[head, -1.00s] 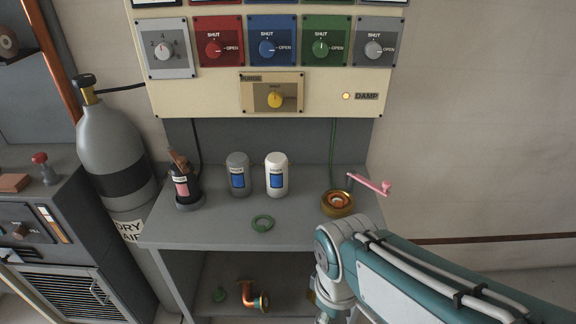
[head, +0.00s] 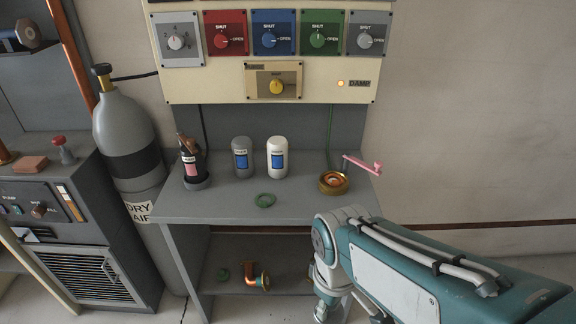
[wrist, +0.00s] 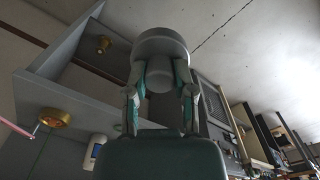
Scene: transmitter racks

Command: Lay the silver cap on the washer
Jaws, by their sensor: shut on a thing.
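The washer (head: 257,202) looks like a flat green ring lying on the front part of the grey bench top in the head view. In the wrist view, my gripper (wrist: 160,82) is shut on a round grey piece with a wide disc-like end, which looks like the silver cap (wrist: 160,43). The cap is held off the bench, apart from any surface I can see. In the head view my arm is at the lower right, in front of the bench; the gripper's fingers and the cap cannot be made out there. The washer cannot be made out in the wrist view.
A copper elbow (head: 257,279) lies on the lower shelf. A gas cylinder (head: 127,125) stands left.

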